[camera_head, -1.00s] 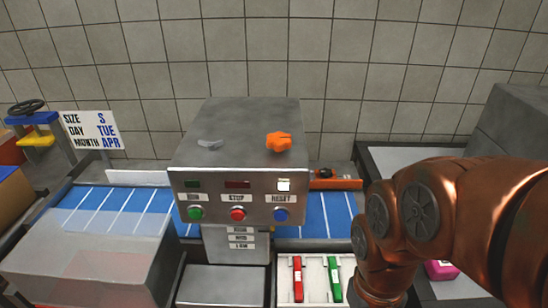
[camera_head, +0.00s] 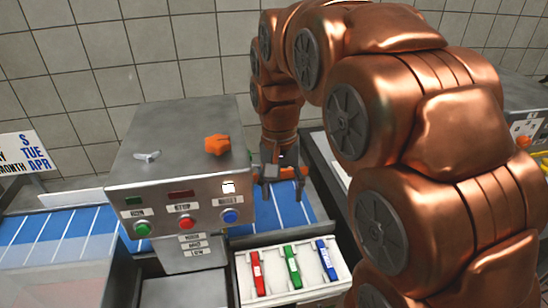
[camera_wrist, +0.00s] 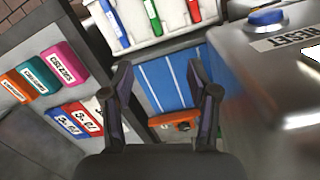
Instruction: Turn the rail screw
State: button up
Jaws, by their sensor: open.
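An orange rail block (camera_head: 318,167) sits at the back edge of the blue conveyor (camera_head: 270,212), right of the steel control box (camera_head: 130,180). My gripper hides most of it in the head view. In the wrist view the orange block (camera_wrist: 160,119) carries a small dark round part (camera_wrist: 183,126), perhaps the rail screw. My gripper (camera_head: 284,190) points down over the conveyor beside the box. It is open and empty. In the wrist view its two fingers (camera_wrist: 160,82) are apart, with blue conveyor and the block showing between them. I see no contact with the block.
The box stands close beside my gripper, with its blue RESET button (camera_head: 230,216). An orange knob (camera_head: 217,145) and a silver winged piece (camera_head: 147,156) are on its top. A white tray (camera_head: 275,292) with red, green and blue pens is in front.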

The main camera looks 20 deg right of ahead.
jog(key=w+d+f+m+p, duration=0.1)
jog(key=w+d+m, duration=0.3)
jog(key=w, duration=0.6)
jog(key=w+d+m+t+p, duration=0.1)
jog(key=w+d+m+p, duration=0.15)
jog(key=w, duration=0.85)
jog(key=w+d+f+m+p, duration=0.1)
jog(key=w+d+m, duration=0.35)
jog(key=w, duration=0.55)
jog(key=shift+w+d+f, duration=0.1)
jog(key=shift+f, duration=2.55)
jog(key=shift+w+d+f, duration=0.15)
jog(key=shift+f, duration=2.5)
jog(key=shift+w+d+f, duration=0.1)
jog(key=shift+f, duration=2.55)
jog(key=c, duration=0.9)
